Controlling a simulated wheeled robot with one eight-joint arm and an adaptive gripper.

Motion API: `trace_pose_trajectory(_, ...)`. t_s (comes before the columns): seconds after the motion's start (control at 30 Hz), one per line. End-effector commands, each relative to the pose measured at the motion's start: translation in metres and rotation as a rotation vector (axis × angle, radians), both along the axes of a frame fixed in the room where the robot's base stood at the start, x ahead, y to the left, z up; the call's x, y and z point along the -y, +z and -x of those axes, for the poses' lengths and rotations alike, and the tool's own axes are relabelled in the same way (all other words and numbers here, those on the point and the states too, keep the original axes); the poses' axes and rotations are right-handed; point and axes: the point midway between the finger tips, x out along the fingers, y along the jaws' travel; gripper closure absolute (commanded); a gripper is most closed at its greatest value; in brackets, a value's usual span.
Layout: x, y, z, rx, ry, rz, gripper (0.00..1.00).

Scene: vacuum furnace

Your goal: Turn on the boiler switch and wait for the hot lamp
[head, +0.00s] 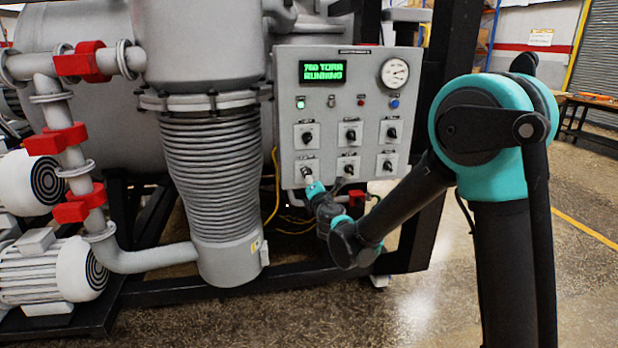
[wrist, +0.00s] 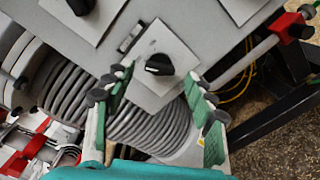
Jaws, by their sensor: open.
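The grey control panel (head: 320,87) carries two rows of black rotary switches on white plates. The switch labels are too small to read, so I cannot tell which is the boiler switch. My gripper (head: 311,182) is at the lower-left switch, partly hiding it. In the wrist view, a black knob (wrist: 158,65) on a white plate lies ahead between the two spread fingers of my gripper (wrist: 158,80), with gaps on both sides. Along the lamp row, the left lamp (head: 300,103) glows green. The red lamp (head: 361,102) looks dim. Which one is the hot lamp cannot be read.
A ribbed grey column (head: 210,170) and red-clamped pipes stand left of the panel. A yellow cable (head: 276,190) hangs below it. Open floor lies to the right.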

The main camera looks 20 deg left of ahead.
Motion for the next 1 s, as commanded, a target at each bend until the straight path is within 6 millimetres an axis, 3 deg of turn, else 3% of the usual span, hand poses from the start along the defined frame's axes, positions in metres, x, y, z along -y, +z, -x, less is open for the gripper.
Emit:
trace_pose_trajectory(0.2, -0.013, 0.000, -0.019, 0.000, 0.001, 0.000, 0.45)
trace_pose_trajectory(0.57, -0.015, 0.000, -0.023, 0.000, 0.001, 0.000, 0.45)
trace_pose_trajectory(1.0, -0.015, 0.000, -0.023, 0.000, 0.001, 0.000, 0.95)
